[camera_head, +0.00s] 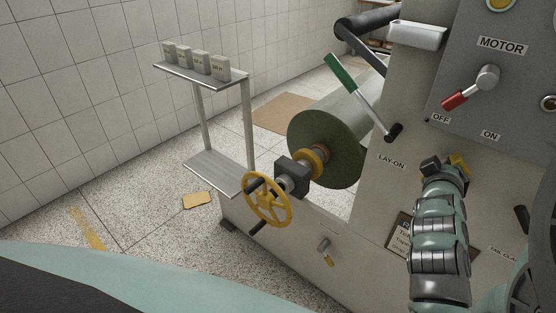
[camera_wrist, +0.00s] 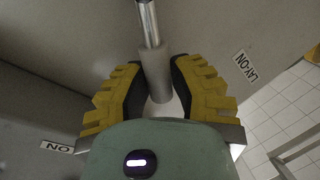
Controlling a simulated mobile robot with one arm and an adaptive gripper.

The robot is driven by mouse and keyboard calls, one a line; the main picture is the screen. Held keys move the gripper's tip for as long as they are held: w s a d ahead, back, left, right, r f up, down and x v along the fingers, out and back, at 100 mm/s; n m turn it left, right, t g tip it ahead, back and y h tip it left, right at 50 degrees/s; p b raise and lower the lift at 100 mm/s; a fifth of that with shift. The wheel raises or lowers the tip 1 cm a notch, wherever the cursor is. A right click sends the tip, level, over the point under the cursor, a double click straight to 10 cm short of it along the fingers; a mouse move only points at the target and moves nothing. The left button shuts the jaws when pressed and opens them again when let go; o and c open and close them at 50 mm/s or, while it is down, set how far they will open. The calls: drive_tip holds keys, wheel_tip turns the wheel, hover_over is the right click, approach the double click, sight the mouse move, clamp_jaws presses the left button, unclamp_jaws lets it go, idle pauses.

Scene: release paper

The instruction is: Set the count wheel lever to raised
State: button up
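My gripper (camera_wrist: 158,72), with yellow fingers and black pads, is around a lever's grey grip (camera_wrist: 156,74) in the wrist view. The fingertips appear to press on both sides of it. The lever's chrome rod (camera_wrist: 147,22) runs up out of that picture. In the head view my gripper (camera_head: 445,166) is against the machine front, between the LAY-ON and ON labels; the lever is hidden there behind my arm. No count wheel label is legible, so I cannot confirm this lever's name or its set position.
A green-handled lever (camera_head: 345,78) stands left of my gripper. A red-handled motor switch (camera_head: 466,94) is above right. A yellow handwheel (camera_head: 267,203), a small yellow-tipped lever (camera_head: 324,246) and a shelf stand (camera_head: 202,78) are further left. Open floor lies at lower left.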

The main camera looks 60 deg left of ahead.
drive_tip(key=o, duration=0.5)
drive_tip(key=shift+s, duration=0.1)
drive_tip(key=v, duration=1.2)
